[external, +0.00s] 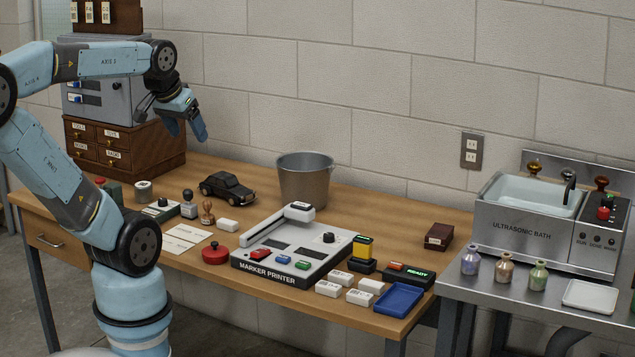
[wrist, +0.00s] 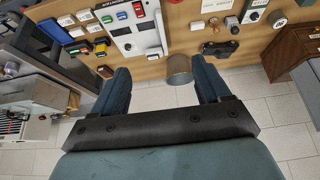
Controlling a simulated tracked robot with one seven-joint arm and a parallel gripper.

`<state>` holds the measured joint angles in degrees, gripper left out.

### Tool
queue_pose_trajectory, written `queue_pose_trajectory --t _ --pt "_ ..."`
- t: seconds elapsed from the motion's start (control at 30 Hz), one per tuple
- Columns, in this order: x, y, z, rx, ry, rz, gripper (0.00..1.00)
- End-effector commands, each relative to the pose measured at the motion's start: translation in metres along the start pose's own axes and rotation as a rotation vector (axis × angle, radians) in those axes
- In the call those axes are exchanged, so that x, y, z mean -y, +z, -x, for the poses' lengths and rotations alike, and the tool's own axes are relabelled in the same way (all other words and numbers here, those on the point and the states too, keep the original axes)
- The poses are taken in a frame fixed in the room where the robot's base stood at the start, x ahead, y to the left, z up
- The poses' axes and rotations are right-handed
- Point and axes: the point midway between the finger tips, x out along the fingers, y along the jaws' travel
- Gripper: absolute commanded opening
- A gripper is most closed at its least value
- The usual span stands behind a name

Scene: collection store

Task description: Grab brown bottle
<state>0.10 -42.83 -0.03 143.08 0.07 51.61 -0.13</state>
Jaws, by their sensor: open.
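The brown bottle (external: 505,268) is a small, narrow-necked tan-brown bottle standing upright on the steel counter at the right of the external view. It stands between a purple bottle (external: 470,261) and a green bottle (external: 538,275). My gripper (external: 188,132) is far to the left of it, in the air near the grey cabinet and above the wooden table. In the wrist view my gripper (wrist: 162,78) has its two fingers spread apart with nothing held between them. I cannot make out the brown bottle in the wrist view.
The ultrasonic bath (external: 527,222) stands behind the bottles, and a white tray (external: 590,296) lies right of them. A metal bucket (external: 305,182), marker printer (external: 290,250), black toy car (external: 227,187) and blue tray (external: 399,299) occupy the wooden table. The air above the table is clear.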

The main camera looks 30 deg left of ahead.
Motion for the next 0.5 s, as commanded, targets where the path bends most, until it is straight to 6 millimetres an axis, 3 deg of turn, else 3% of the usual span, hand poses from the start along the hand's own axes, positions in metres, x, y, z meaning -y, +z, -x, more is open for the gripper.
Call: queue_pose_trajectory --t 0.13,0.27,0.5 --pt "-0.008 -0.018 -0.001 0.009 0.001 -0.022 0.76" --pt "-0.027 -0.050 -0.004 0.022 0.003 -0.057 0.76" --pt "-0.082 -0.112 -0.016 0.039 0.012 -0.133 0.76"
